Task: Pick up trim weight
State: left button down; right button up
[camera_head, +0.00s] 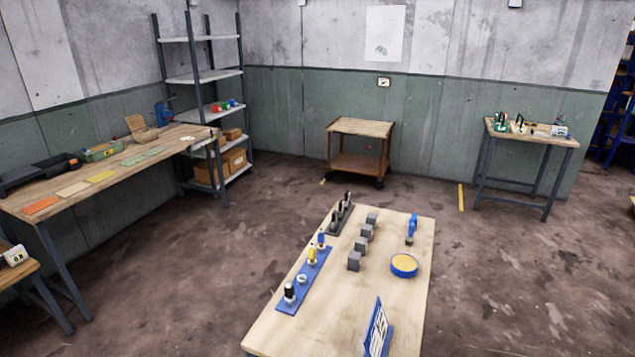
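No object is clearly recognisable as the trim weight. The wooden table (385,300) in front of me carries several small dark grey blocks in a row, the nearest being a grey block (354,261). Left of them a blue strip (316,268) holds small pieces with black, yellow and blue tops and a pale ring (302,279). Behind it is a dark rack (333,222) with dark upright pieces. Neither of my grippers is in view.
A long workbench (125,170) and a shelf rack (204,77) are at the left, a wooden cart (361,127) at the back, a small table (540,138) at the right. The floor between is open.

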aim_at(372, 218)
jog(key=i+j, duration=0.1)
jog(key=i, duration=0.4)
jog(key=i+z, duration=0.1)
jog(key=i, duration=0.4)
jog(key=i+j, duration=0.15)
jog(key=i, duration=0.35)
jog(key=i+j+z, duration=0.15)
jog(key=i, duration=0.35)
jog(key=i+j, duration=0.15)
jog(key=i, duration=0.35)
jog(key=i+j+z, duration=0.25)
jog(key=i+z, duration=0.2)
jog(key=i+j+z, duration=0.9)
jog(key=j, duration=0.15)
